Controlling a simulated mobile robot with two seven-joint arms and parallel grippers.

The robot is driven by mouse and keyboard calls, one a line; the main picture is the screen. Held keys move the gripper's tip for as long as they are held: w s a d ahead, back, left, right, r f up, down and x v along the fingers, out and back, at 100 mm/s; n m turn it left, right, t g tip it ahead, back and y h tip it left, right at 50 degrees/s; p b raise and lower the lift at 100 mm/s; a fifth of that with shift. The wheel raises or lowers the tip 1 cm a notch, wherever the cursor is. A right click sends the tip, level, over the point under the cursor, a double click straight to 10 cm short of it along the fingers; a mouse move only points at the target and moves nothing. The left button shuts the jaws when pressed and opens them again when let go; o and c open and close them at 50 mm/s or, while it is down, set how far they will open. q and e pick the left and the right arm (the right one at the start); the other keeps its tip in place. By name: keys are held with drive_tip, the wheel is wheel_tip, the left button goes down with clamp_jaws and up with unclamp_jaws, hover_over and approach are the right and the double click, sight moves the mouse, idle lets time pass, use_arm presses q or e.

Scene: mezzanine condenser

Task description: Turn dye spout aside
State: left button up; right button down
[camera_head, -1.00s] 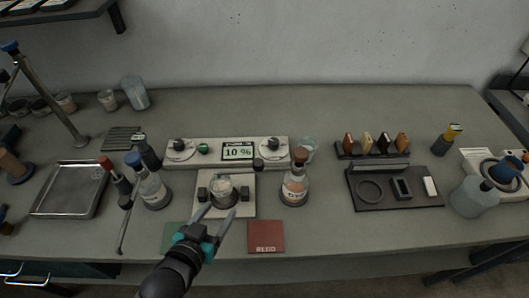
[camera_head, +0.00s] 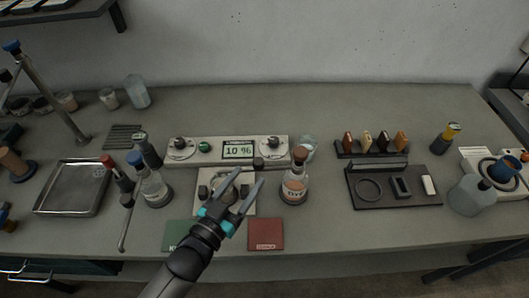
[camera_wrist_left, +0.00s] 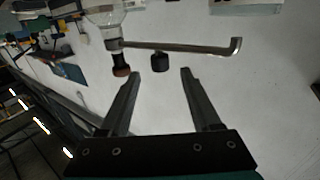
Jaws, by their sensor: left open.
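The orange-brown bottle labelled DYE (camera_head: 294,190) stands upright at the middle of the bench, right of the white plate. My left gripper (camera_head: 248,177) is open and empty over the white plate, left of the DYE bottle and apart from it in the picture. It hides most of the bowl there. A thin bent rod (camera_head: 123,230) comes from the dark red-topped fixture (camera_head: 121,182) on the left. In the left wrist view, a bent rod (camera_wrist_left: 190,45) lies beyond my open fingers (camera_wrist_left: 160,75), beside a bottle neck. I cannot tell for certain which part is the spout.
A clear blue-capped flask (camera_head: 155,187) stands left. Green (camera_head: 178,235) and red (camera_head: 266,234) pads lie in front. A black tray (camera_head: 393,200) sits right.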

sight(261, 159)
use_arm(q)
drive_tip(key=x, duration=0.9)
drive_tip(key=shift+w+d, duration=0.1)
drive_tip(key=shift+c, duration=0.3)
clamp_jaws()
idle(0.9)
